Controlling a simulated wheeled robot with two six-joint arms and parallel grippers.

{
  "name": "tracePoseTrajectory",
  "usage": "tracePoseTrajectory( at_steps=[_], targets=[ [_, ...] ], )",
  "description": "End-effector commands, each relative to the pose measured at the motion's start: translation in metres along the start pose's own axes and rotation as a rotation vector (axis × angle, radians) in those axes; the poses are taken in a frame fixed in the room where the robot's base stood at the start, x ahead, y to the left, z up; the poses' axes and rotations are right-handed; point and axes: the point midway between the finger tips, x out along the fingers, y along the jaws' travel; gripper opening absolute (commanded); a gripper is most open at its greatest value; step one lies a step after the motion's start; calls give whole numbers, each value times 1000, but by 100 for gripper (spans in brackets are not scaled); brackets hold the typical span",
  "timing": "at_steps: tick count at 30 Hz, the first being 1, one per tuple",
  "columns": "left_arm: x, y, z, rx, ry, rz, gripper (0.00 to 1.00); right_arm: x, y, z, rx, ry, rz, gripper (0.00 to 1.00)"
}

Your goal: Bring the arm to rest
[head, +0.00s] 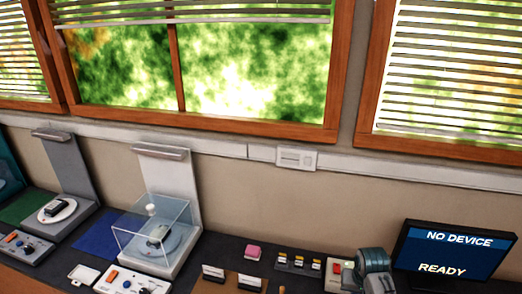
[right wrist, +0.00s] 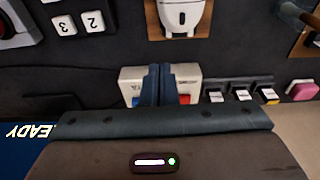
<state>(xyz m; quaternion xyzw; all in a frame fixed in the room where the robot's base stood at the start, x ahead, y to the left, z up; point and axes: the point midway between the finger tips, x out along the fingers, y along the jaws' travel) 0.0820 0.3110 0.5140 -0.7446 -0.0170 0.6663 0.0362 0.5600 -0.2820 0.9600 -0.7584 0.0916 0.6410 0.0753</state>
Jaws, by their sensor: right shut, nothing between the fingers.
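My right gripper (right wrist: 158,84) shows in the right wrist view with its two dark fingers pressed together and nothing between them. The fingers are in front of a pale box with a red button (right wrist: 186,99) and hide its middle. In the head view, part of my right arm shows at the bottom right, beside that box (head: 336,273) and left of the monitor. Its fingertips are not clear there. My left gripper is not in view.
A monitor (head: 449,253) reads "NO DEVICE" and "READY". Several small switches (head: 299,262) and a pink block (head: 253,251) lie left of the box. A clear case (head: 152,228) stands further left. In the right wrist view, a white device (right wrist: 181,14) and numbered cubes (right wrist: 94,21) sit near the top.

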Motion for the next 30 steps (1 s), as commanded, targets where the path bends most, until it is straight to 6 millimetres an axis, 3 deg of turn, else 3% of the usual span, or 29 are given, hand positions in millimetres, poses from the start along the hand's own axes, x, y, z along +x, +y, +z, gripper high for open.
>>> tracePoseTrajectory(
  at_steps=[11, 16, 21, 30],
  targets=[
    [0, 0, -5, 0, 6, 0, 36, 3, 15, 63, -61, 33, 10, 0],
    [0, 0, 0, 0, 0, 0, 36, -4, 26, 110, -110, 59, 15, 0],
    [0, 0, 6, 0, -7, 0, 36, -25, 39, 175, -181, 97, 19, 0],
    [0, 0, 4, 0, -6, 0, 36, -63, 51, 237, -259, 139, 22, 0]
  ],
)
